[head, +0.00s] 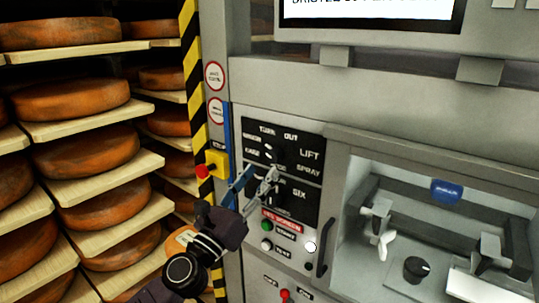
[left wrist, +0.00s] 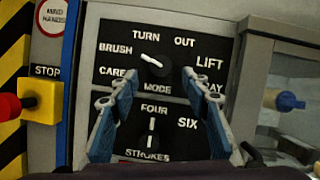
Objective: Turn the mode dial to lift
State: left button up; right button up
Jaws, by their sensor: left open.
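The mode dial (left wrist: 156,66) is a dark round knob on a black panel (left wrist: 102,78). Its white pointer slants up and left, between the BRUSH and TURN labels. The LIFT label (left wrist: 209,63) is to the right of the dial; it also shows in the head view (head: 310,154). My left gripper (left wrist: 158,80) is open and empty, with its fingertips to either side of the dial's lower part in the picture. I cannot tell whether they touch it. In the head view my left gripper (head: 258,178) is in front of the panel. My right gripper is not in view.
A strokes dial (left wrist: 151,131) sits below the mode dial, between the fingers in the picture. A red button on a yellow box (head: 215,164) is left of the panel. Cheese wheels (head: 72,101) lie on shelves at left. An open machine bay (head: 352,225) is at right.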

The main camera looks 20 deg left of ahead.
aim_at(271, 160)
pick_arm(q)
jog(key=p+x, duration=0.1)
jog(key=x, duration=0.5)
jog(key=shift+d, duration=0.15)
jog(key=shift+c, duration=0.5)
jog(key=c, duration=1)
